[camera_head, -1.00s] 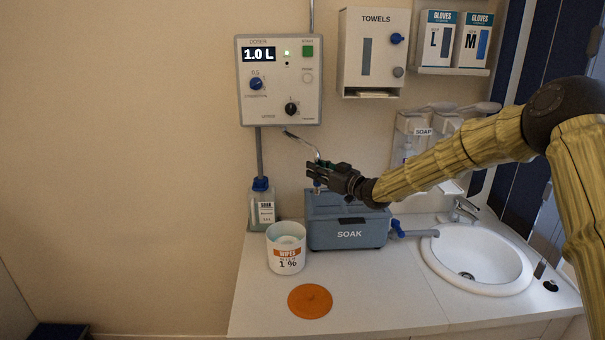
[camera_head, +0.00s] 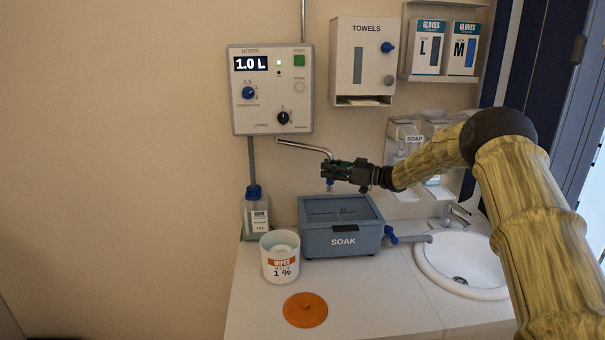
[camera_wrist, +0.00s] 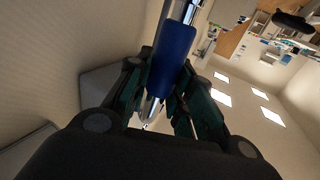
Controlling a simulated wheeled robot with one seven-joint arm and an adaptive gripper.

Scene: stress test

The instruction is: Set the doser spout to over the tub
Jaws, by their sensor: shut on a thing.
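The doser (camera_head: 270,90) is a grey wall box with a display reading 1.0 L. Its metal spout (camera_head: 304,147) comes out below the box and runs right, with its end bent down. My gripper (camera_head: 331,172) is shut on the spout's end, above the left part of the tub. The wrist view shows a blue sleeve (camera_wrist: 172,58) on the metal pipe between my fingers. The grey-blue tub (camera_head: 343,241), labelled SOAK, stands on the counter below, apart from my gripper. Its top shows a recessed panel or interior; I cannot tell which.
A white wipes bucket (camera_head: 280,268) and an orange disc (camera_head: 305,310) are left and in front of the tub. A bottle (camera_head: 256,215) stands behind the bucket. A drain tap (camera_head: 392,236) and sink (camera_head: 465,262) are to the right. Soap dispensers (camera_head: 406,140) hang behind my arm.

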